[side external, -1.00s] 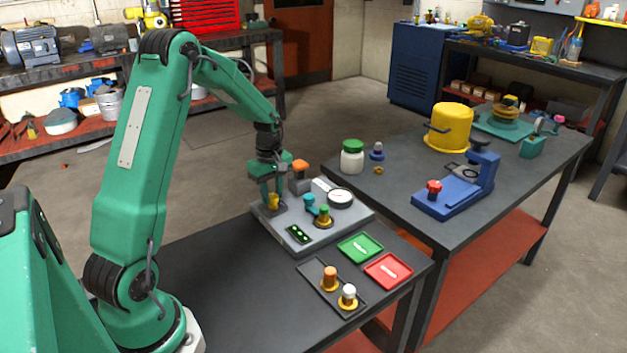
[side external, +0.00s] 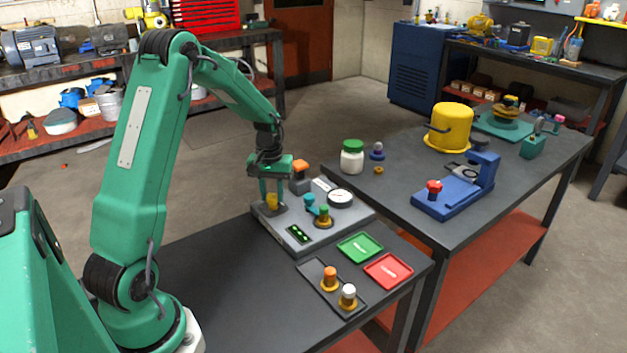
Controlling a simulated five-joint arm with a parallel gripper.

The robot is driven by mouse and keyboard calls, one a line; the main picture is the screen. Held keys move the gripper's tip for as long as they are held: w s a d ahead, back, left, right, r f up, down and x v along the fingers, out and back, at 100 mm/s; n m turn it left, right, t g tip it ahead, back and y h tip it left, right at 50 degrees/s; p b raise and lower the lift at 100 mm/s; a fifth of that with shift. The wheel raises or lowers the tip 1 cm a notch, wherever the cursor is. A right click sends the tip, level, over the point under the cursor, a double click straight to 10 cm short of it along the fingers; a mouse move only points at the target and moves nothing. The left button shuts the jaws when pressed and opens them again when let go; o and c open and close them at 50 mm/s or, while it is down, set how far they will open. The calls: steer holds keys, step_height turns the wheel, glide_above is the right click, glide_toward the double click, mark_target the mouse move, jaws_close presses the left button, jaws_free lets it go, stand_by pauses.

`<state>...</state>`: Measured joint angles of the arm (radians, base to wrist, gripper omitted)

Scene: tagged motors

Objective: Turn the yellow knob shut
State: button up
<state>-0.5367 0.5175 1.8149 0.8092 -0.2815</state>
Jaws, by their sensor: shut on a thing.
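The yellow knob (side external: 272,201) stands on the left part of a grey test panel (side external: 284,228) on the near table. My gripper (side external: 272,199) points straight down over it and is shut on the knob, with one finger on each side. The fingers hide part of the knob's sides.
Green (side external: 360,247) and red (side external: 388,271) trays lie right of the panel. A dark tray (side external: 328,303) in front holds orange-topped and white-topped parts. The second table bears a jar (side external: 352,158), yellow bucket (side external: 449,128) and blue fixture (side external: 452,196). The near table's left front is clear.

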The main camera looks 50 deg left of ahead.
mark_target(273, 196)
steer(key=shift+m, duration=0.3)
steer(key=o, duration=1)
steer(key=shift+c, duration=0.2)
steer(key=shift+r, duration=0.15)
steer(key=shift+r, duration=3.8)
